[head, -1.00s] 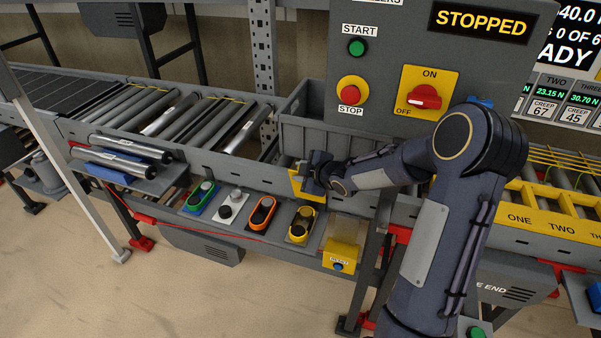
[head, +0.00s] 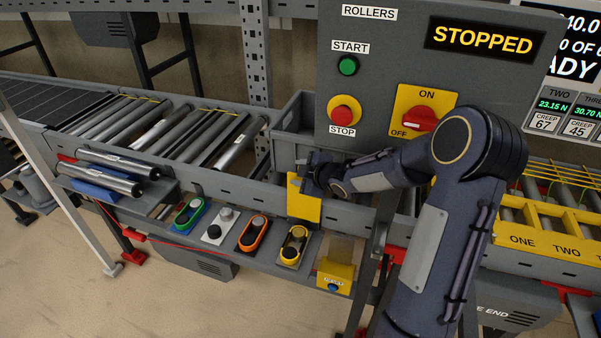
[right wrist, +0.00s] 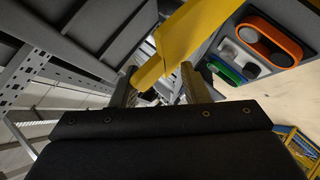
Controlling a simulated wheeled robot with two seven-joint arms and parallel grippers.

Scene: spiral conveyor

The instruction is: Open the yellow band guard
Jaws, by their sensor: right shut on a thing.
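The yellow band guard (head: 304,206) is a flat yellow plate on the front of the conveyor's grey side rail, below the grey bin. My right gripper (head: 308,180) is at its upper edge, shut on it. In the right wrist view the yellow plate (right wrist: 190,35) runs up and right from between the two fingers of my right gripper (right wrist: 157,82). The gripper hides part of the plate's top edge, so its hinge does not show clearly. My left gripper is not in view.
A shelf below the rail holds green, white, orange (head: 253,233) and yellow (head: 294,246) banded pieces and a yellow box (head: 336,272). The control panel (head: 380,60) reads STOPPED and stands behind my right arm. Loose rollers (head: 110,178) lie at left. Open floor is in front.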

